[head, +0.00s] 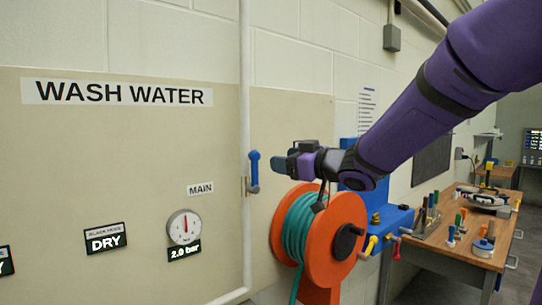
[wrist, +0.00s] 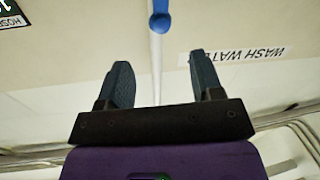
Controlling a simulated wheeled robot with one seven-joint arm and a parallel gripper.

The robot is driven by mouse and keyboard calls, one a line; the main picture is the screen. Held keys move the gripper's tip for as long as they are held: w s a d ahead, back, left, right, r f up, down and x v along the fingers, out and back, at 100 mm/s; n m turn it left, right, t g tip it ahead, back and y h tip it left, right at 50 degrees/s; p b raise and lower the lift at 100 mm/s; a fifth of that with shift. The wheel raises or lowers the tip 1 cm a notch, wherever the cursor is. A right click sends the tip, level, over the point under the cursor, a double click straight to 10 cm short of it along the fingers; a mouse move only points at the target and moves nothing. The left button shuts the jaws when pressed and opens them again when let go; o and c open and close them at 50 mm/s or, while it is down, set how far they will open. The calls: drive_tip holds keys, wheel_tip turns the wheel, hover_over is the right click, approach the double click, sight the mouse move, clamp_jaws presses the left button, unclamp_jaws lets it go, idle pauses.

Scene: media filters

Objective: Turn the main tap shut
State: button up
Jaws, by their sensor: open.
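The main tap has a blue lever (head: 254,169) on a white vertical pipe (head: 246,90), up and to the right of the MAIN label (head: 200,189). The lever stands upright, in line with the pipe. My gripper (head: 287,160) is just right of the lever in the head view, apart from it. In the wrist view my gripper (wrist: 162,75) is open and empty, with the pipe running between its fingers. The blue lever (wrist: 160,18) shows at the top edge there, beyond the fingertips and partly cut off.
A round gauge (head: 184,227) above a "2.0 bar" readout is left of the pipe. A DRY display (head: 106,239) is farther left. An orange reel with green hose (head: 340,235) stands below my gripper. A workbench (head: 440,243) with tools is at right.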

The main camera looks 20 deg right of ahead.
sight(259, 156)
drive_tip(key=shift+y, duration=0.4)
drive_tip(key=x, duration=1)
drive_tip(key=shift+w, duration=0.45)
clamp_jaws()
